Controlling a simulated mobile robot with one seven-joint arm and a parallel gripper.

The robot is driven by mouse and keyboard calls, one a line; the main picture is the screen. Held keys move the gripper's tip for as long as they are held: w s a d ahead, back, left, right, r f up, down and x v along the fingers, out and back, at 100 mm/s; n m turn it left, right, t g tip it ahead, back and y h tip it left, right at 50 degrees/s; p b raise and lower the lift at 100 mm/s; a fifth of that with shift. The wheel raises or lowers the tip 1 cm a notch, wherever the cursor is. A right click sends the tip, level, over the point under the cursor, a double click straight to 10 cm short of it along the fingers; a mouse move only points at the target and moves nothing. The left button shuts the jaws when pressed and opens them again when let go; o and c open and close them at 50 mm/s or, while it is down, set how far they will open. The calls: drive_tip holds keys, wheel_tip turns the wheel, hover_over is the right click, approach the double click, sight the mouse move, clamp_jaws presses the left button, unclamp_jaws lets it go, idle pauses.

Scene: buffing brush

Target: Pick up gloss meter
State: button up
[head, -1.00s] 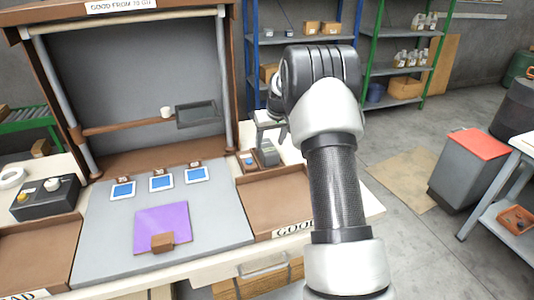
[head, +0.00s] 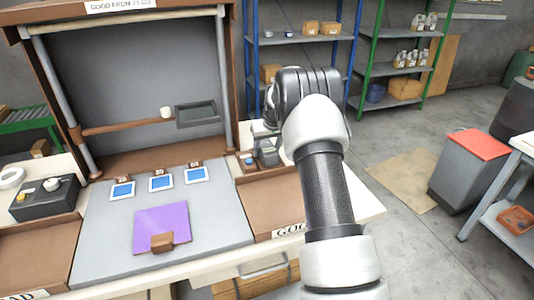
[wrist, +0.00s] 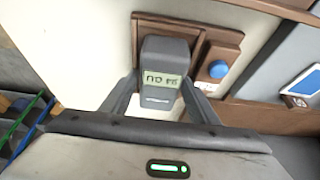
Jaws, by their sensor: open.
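The gloss meter (wrist: 162,75) is a grey block with a small lit display. It sits on a brown wooden holder on the bench and also shows in the head view (head: 267,153), right of the grey work surface. My gripper (wrist: 160,98) is open, with one finger on each side of the meter in the wrist view. I cannot tell whether the fingers touch it. In the head view my arm hides most of the gripper.
A blue knob (wrist: 218,69) is on the holder beside the meter. A brown tray (head: 270,205) marked GOOD lies in front. A purple sheet (head: 163,226) with a brown block lies on the work surface (head: 105,250). A post (head: 228,75) stands behind left of the meter.

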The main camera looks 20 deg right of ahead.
drive_tip(key=c, duration=0.8)
